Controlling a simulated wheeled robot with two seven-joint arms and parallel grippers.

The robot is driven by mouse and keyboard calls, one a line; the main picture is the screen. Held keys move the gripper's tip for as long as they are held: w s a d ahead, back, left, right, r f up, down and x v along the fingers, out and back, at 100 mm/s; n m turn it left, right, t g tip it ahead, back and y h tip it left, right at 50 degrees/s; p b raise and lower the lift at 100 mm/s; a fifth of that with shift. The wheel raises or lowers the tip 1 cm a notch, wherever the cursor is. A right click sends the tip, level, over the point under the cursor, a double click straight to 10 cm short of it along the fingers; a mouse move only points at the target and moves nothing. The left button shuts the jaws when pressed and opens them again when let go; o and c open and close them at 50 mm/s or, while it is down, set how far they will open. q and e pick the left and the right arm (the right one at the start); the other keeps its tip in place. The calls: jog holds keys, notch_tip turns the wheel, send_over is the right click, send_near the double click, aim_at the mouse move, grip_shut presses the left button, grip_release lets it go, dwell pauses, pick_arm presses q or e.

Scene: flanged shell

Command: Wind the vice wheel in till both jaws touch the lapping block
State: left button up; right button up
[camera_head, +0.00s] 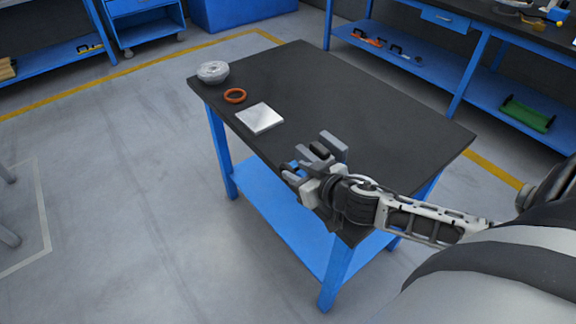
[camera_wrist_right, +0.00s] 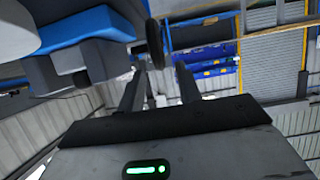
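My right gripper (camera_head: 308,168) is over the near right part of the black bench. Light grey upright pieces (camera_head: 334,145) and a dark block (camera_head: 319,150) show just beyond it. They look like vice jaws with something between them, but the gripper partly hides them. I cannot tell whether the jaws touch a lapping block. In the right wrist view, my gripper's two fingers (camera_wrist_right: 160,78) stand apart. A dark round disc (camera_wrist_right: 154,43), perhaps the vice wheel, shows edge-on near their tips. Contact with it is unclear. My left gripper is out of view.
On the bench (camera_head: 390,120), a silver flanged round part (camera_head: 213,71), an orange ring (camera_head: 235,95) and a pale square plate (camera_head: 260,118) lie toward the far left corner. The bench's right half is clear. A blue shelf unit (camera_head: 450,90) stands behind.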

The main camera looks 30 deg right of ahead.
aim_at(291, 169)
jog(key=shift+x, duration=2.25)
grip_shut()
